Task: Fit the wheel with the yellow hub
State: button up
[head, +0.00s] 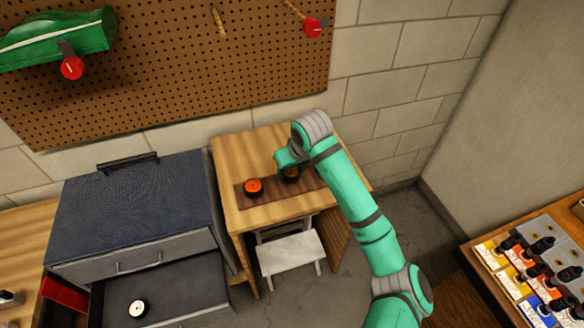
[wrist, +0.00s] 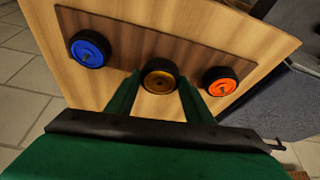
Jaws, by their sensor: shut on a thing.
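The wheel with the yellow hub (wrist: 160,78) is a black tyre with a gold-yellow centre, on a dark brown strip (wrist: 122,41) on a wooden table. My gripper (wrist: 159,88) is shut on this wheel, with one green finger on each side of it. In the head view my gripper (head: 291,164) is over the strip and partly hides the wheel (head: 291,175). The wheel still appears to be at the strip's surface; I cannot tell whether it is lifted. A wheel with an orange hub (wrist: 220,82) and one with a blue hub (wrist: 89,49) stand on either side.
A green car-like body (head: 65,36) is on the pegboard (head: 165,85), with a red round part (head: 72,67) by it. A blue-topped cabinet (head: 135,205) stands left, its open drawer holding a white-hubbed wheel (head: 137,308). A white stool (head: 291,253) is below the table.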

jog(key=shift+f, duration=1.25)
jog(key=o, duration=1.1)
jog(key=v, duration=1)
jog(key=shift+s+r, duration=0.2)
jog(key=shift+r, duration=0.15)
jog(key=shift+s, duration=0.1)
